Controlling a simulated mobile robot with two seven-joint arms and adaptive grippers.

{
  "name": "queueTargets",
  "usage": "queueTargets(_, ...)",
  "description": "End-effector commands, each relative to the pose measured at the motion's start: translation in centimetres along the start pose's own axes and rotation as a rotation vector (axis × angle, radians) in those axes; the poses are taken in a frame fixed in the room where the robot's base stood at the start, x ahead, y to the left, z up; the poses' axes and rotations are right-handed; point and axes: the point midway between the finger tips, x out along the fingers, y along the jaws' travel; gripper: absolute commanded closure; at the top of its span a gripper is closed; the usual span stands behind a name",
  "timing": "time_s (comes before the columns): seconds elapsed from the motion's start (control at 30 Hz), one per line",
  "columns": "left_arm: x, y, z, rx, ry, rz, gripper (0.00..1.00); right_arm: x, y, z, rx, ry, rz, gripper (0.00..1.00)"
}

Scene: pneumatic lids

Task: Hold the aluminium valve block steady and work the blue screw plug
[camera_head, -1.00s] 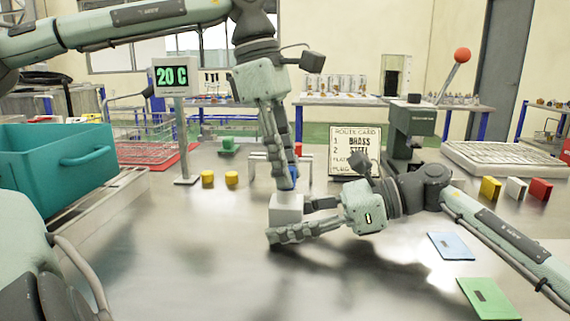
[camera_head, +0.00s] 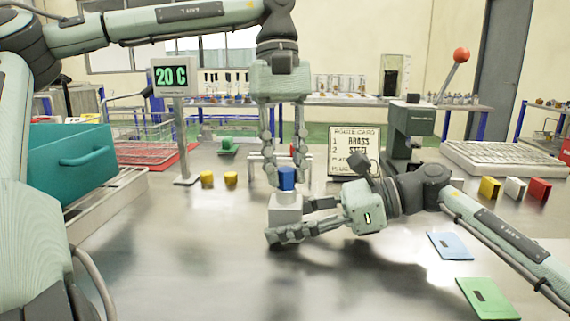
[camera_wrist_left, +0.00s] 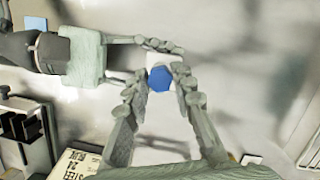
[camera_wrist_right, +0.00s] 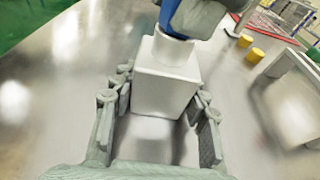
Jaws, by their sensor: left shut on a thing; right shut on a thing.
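The pale aluminium valve block (camera_head: 286,211) is upright in the middle of the table, and it fills the right wrist view's centre (camera_wrist_right: 165,88). My right gripper (camera_head: 289,222) comes in from the right and is shut on the block, one finger on each side. The blue screw plug (camera_head: 287,179) is upright on top of the block's neck; it also shows in the left wrist view (camera_wrist_left: 159,78). My left gripper (camera_head: 286,176) points down from above and is shut on the plug, fingers to its left and right. The plug's lower end and any thread are hidden.
Two yellow caps (camera_head: 207,179) and a display post (camera_head: 184,140) reading 20 C stand left of the block. A teal bin (camera_head: 60,170) is at far left. A route card (camera_head: 354,152) and a lever press (camera_head: 408,130) stand behind.

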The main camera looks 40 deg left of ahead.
Motion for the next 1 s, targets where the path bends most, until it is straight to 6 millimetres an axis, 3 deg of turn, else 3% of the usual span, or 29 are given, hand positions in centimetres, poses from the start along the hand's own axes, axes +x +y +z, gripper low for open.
queueTargets(0.03, 0.1, 0.1, -0.1, 0.081, 0.0, -0.026, 1.0, 0.1, 0.0, -0.6, 0.003, 0.01, 0.002, 0.81)
queueTargets(0.07, 0.1, 0.0, 0.0, 0.068, 0.0, -0.019, 0.72, 0.1, 0.0, -0.6, 0.003, 0.01, 0.002, 0.81)
queueTargets(0.23, 0.1, 0.0, 0.0, 0.063, 0.0, -0.016, 0.52, 0.1, 0.0, -0.6, 0.003, 0.01, 0.001, 0.81)
queueTargets(0.57, -0.2, 0.0, 0.0, 0.061, 0.001, -0.015, 0.52, 0.1, 0.0, -0.6, 0.003, 0.01, 0.001, 0.81)
queueTargets(1.0, -3.6, 0.1, -0.1, 0.06, 0.001, -0.014, 0.52, 0.1, 0.0, -0.6, 0.003, 0.01, 0.001, 0.81)
